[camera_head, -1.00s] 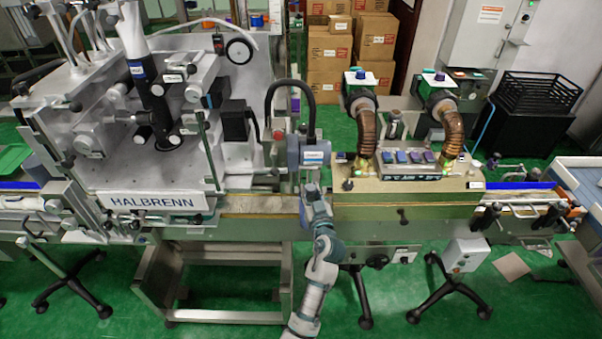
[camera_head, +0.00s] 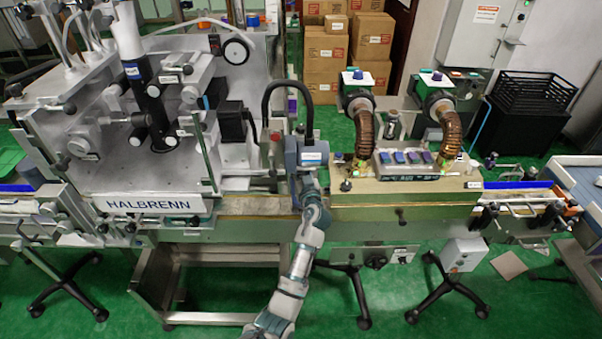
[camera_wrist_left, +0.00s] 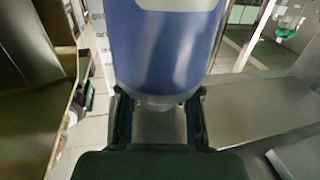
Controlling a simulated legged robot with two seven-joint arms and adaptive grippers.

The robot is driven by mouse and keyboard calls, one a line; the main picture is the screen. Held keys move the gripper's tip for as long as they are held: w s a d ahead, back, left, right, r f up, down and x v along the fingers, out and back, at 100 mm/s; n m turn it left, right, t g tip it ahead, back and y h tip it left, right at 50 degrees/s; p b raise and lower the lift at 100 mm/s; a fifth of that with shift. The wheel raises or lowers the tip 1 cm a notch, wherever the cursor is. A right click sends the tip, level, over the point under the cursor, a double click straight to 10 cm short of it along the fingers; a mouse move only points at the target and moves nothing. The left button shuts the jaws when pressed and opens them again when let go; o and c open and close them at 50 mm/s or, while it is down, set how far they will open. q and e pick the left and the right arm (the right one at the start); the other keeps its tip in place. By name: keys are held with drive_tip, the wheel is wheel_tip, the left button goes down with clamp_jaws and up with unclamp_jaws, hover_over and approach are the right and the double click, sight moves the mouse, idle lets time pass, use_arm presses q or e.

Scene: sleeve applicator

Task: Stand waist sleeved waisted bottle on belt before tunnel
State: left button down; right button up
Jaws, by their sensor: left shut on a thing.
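The bottle (camera_wrist_left: 165,45) fills the upper middle of the left wrist view, with a blue sleeve-like surface, a pale band above and a clear grey part below. My left gripper (camera_wrist_left: 158,122) is shut on it near that lower part; the exact contact is partly hidden. In the head view my left arm reaches up from the bottom centre to the belt (camera_head: 258,205) in front of the tunnel (camera_head: 425,190), a gold-coloured housing with two brown hoses. The bottle cannot be made out there. My right gripper is not in view.
The HALBRENN machine (camera_head: 150,203) stands left of the belt gap. A grey-blue labelled unit (camera_head: 313,158) stands just behind my left wrist at the tunnel's left end. Below are a metal frame (camera_head: 215,317) and a wheeled stand (camera_head: 362,305). Cardboard boxes (camera_head: 350,45) are behind.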

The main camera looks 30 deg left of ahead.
use_arm(q)
drive_tip(key=shift+d+f, duration=0.25)
drive_tip(key=shift+f, duration=0.25)
drive_tip(key=shift+d+r, duration=0.1)
drive_tip(key=shift+d, duration=0.35)
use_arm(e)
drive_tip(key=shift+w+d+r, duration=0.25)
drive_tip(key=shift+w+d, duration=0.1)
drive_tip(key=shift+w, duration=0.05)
use_arm(q)
drive_tip(key=c, duration=0.8)
unclamp_jaws()
drive_tip(key=shift+a, duration=0.35)
drive_tip(key=shift+s+a+f, duration=0.1)
drive_tip(key=shift+f, duration=0.1)
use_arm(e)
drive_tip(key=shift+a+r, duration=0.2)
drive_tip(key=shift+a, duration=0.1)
